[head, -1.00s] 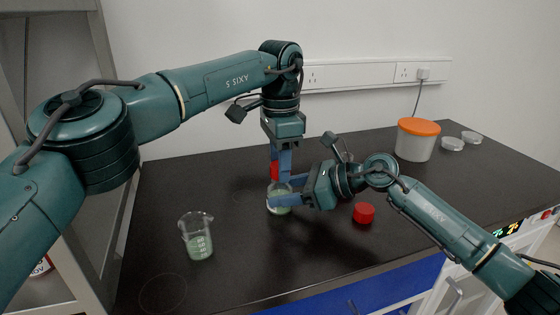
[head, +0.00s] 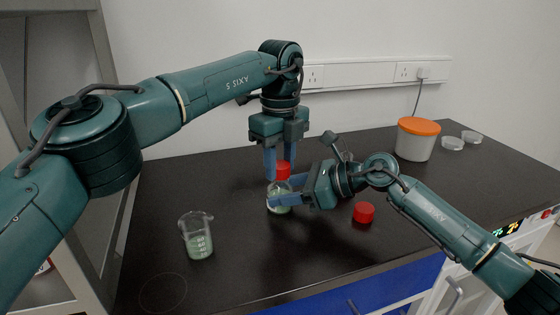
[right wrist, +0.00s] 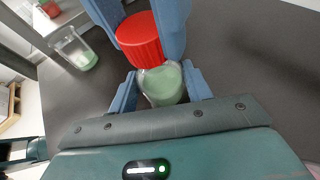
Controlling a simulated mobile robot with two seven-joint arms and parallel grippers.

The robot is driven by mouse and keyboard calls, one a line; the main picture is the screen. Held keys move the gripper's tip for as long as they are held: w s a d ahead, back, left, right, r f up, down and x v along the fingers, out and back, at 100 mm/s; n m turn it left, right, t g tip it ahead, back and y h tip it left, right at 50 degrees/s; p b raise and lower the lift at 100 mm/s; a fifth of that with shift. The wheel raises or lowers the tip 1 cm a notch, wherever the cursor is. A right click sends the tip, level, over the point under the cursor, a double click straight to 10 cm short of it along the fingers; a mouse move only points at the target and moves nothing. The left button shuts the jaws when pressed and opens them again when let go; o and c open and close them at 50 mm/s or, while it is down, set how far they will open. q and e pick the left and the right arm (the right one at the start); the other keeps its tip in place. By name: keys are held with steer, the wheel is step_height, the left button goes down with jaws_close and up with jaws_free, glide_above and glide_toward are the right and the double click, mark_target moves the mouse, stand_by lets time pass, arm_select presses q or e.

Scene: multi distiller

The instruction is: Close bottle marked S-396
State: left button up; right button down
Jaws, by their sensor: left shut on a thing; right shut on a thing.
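A small clear bottle (head: 280,197) with pale green liquid stands upright on the dark bench; no marking on it is readable. My right gripper (head: 283,193) is shut around its body, one finger on each side, as the right wrist view (right wrist: 165,88) also shows. A red cap (head: 283,171) is at the bottle's mouth and looks in line with it. My left gripper (head: 278,165) points down from above and is shut on this cap, which also shows between its blue fingers in the right wrist view (right wrist: 140,38). Whether the cap is seated on the thread cannot be told.
A second red cap (head: 364,212) lies loose right of the bottle. A beaker (head: 197,236) with green liquid stands at front left. A white tub with an orange lid (head: 416,140) and two clear dishes (head: 453,144) are at back right. The bench between is clear.

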arm_select(q)
steer(key=m, duration=1)
steer(key=shift+m, duration=0.4)
steer(key=m, duration=1)
steer(key=shift+f+m, duration=0.1)
steer(key=shift+m, duration=0.3)
steer(key=m, duration=1)
steer(key=shift+m, duration=0.3)
steer(key=m, duration=0.8)
steer(key=shift+m, duration=0.4)
steer(key=o, duration=1.1)
